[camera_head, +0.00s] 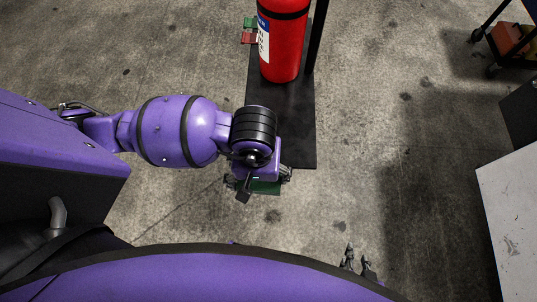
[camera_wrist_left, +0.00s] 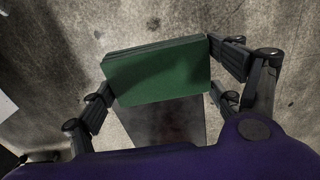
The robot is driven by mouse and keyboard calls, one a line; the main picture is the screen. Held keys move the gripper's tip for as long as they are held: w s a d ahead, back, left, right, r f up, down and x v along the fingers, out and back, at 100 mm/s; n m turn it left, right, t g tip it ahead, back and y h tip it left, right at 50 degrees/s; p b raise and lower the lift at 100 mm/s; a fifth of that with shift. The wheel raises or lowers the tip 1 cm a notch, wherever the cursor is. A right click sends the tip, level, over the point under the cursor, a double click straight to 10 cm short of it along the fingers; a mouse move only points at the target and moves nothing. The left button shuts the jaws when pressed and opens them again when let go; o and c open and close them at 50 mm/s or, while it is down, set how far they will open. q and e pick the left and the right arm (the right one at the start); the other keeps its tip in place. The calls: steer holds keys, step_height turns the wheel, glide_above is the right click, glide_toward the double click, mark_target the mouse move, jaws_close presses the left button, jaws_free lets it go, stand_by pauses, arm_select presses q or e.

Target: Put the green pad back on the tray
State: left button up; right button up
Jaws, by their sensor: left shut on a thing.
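My left gripper (camera_head: 260,181) is shut on the green pad (camera_head: 266,187), which is held above the concrete floor, near the front end of a black plate. In the left wrist view the green pad (camera_wrist_left: 158,74) is a flat block with layered edges, between the fingers of the left gripper (camera_wrist_left: 160,88). My right gripper (camera_head: 358,261) shows only as small dark fingertips at the bottom edge of the head view; its opening is unclear. I cannot make out a tray for certain in either view.
A red fire extinguisher (camera_head: 282,42) stands on the black plate (camera_head: 296,115), beside a dark post (camera_head: 317,35). Small green (camera_head: 249,23) and red (camera_head: 249,38) pieces lie at its left. A cart (camera_head: 508,38) and a pale surface (camera_head: 512,200) are at the right. Floor between is clear.

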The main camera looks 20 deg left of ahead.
arm_select(q)
steer(key=w+a+f, duration=0.1)
steer(key=w+f, duration=0.2)
steer(key=w, duration=0.1)
steer(key=w+f, duration=0.3)
steer(key=w, duration=0.1)
steer(key=w+a+f, duration=0.1)
steer(key=w+f, duration=0.1)
steer(key=w, duration=0.3)
steer(key=shift+a+f, duration=0.3)
steer(key=shift+f, duration=0.1)
steer(key=shift+w+a+f, duration=0.1)
steer(key=shift+w+f, duration=0.3)
steer(key=shift+f, duration=0.1)
step_height(320, 180, down, 2)
steer(key=shift+f, duration=0.5)
arm_select(e)
steer(key=shift+w+a, duration=0.2)
steer(key=shift+a, duration=0.05)
